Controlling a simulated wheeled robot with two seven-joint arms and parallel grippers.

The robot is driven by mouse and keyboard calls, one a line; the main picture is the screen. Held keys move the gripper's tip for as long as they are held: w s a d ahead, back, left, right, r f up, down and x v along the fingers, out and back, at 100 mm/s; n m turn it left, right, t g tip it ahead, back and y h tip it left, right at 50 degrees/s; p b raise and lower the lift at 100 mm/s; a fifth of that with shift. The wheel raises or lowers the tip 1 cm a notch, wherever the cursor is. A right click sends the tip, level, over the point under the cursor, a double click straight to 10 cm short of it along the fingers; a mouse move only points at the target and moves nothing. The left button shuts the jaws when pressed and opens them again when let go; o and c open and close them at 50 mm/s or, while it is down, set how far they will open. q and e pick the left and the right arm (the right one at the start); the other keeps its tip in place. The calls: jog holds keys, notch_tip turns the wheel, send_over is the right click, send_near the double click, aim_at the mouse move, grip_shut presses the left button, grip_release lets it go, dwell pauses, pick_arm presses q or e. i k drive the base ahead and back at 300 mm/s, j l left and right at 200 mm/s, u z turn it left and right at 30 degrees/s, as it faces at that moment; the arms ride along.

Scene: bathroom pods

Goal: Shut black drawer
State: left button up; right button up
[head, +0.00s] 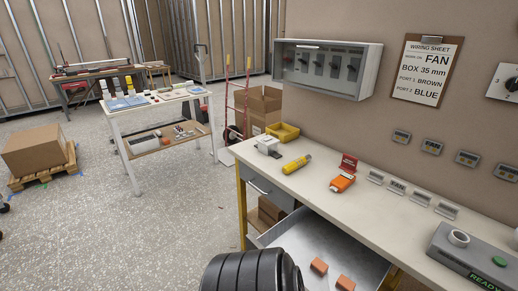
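An open drawer (290,235) juts out from under the workbench. It looks grey and metal inside, with two orange-brown blocks (319,266) in view. Its front is out of view or hidden behind a black ridged shape (255,270) at the bottom edge, so I cannot tell the front's colour. A grey drawer (268,192) with a bar handle sits under the bench top to the left and looks shut. I see no drawer that is plainly black. Neither of my grippers shows.
The workbench top (318,200) holds a yellow tool (296,164), an orange device (342,183) and a grey box with a green button (470,258). Cardboard boxes (270,212) sit beneath.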

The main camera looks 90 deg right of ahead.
aim_at(305, 235)
jog(key=z, duration=2.95)
